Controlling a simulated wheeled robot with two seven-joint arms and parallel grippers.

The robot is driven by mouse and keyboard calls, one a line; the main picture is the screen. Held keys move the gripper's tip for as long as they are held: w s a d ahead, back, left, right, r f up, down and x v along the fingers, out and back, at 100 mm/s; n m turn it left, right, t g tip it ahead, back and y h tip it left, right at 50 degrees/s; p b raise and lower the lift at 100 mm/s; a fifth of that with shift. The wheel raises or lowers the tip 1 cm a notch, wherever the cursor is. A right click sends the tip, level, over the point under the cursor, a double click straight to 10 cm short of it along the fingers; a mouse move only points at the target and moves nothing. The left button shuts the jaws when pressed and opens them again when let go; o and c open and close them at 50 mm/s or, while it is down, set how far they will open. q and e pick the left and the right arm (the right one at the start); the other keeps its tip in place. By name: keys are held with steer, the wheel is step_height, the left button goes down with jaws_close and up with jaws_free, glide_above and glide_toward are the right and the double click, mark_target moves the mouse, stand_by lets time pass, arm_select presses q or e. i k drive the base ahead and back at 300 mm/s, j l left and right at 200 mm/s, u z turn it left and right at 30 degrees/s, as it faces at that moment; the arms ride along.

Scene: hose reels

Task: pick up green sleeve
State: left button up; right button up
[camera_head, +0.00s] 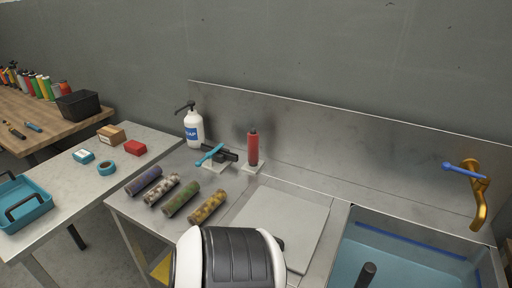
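The green sleeve (181,201) is a mottled dark green cylinder lying on its side on the steel counter. It lies in a slanted row between a grey and white patterned sleeve (161,189) on its left and a yellow patterned sleeve (208,207) on its right. A purple-blue sleeve (144,180) lies at the far left of the row. Neither of my grippers shows in the head view. Nothing covers the green sleeve.
A white pump bottle (194,129), a turquoise-handled black fitting (212,154) and a red bottle (252,148) stand behind the row. A white and black ribbed body covers the bottom centre. A basin (408,262) with blue water and a brass tap (481,198) are at right.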

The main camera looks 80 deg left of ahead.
mark_target(181, 197)
steer(key=u, duration=3.1)
